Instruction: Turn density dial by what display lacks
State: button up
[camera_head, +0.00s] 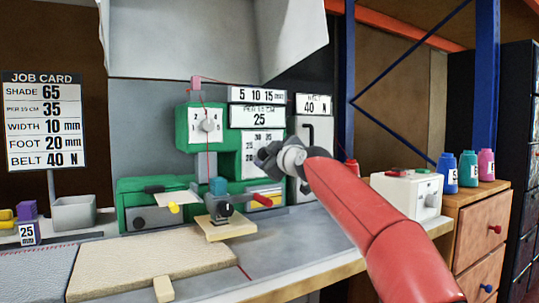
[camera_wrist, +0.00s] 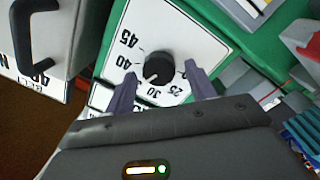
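The job card (camera_head: 43,121) reads 35 for PER 10 CM. The display (camera_head: 255,116) on the green machine reads 25 for PER 10 CM. Below it is the white density dial plate (camera_head: 250,163), mostly behind my gripper (camera_head: 270,158) in the head view. In the wrist view the black dial knob (camera_wrist: 154,64) sits on the plate (camera_wrist: 185,32), with 25, 30, 40 and 45 readable around it. My gripper (camera_wrist: 161,90) is open, its fingers apart on either side of the knob's lower side. Whether they touch it is unclear.
A second dial (camera_head: 207,125), numbered 2 and 4, is on the machine's upper left. A BELT plate (camera_head: 313,104) reading 40 N stands right of the display, above a dark handle (camera_wrist: 35,25). A white box (camera_head: 405,193) and several thread spools (camera_head: 468,169) are at right.

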jog(key=c, duration=0.9)
jog(key=shift+m, duration=0.3)
jog(key=shift+w+d+m+g+p, duration=0.15)
jog(key=shift+m+p, duration=0.5)
jog(key=shift+m, duration=1.8)
jog(key=shift+m+g+p, duration=0.25)
jog(key=shift+m+p, duration=0.45)
jog(key=shift+m, duration=1.7)
jog(key=shift+w+d+m+g+p, duration=0.15)
jog(key=shift+m+p, duration=0.5)
jog(key=shift+m, duration=1.8)
jog(key=shift+s, duration=0.1)
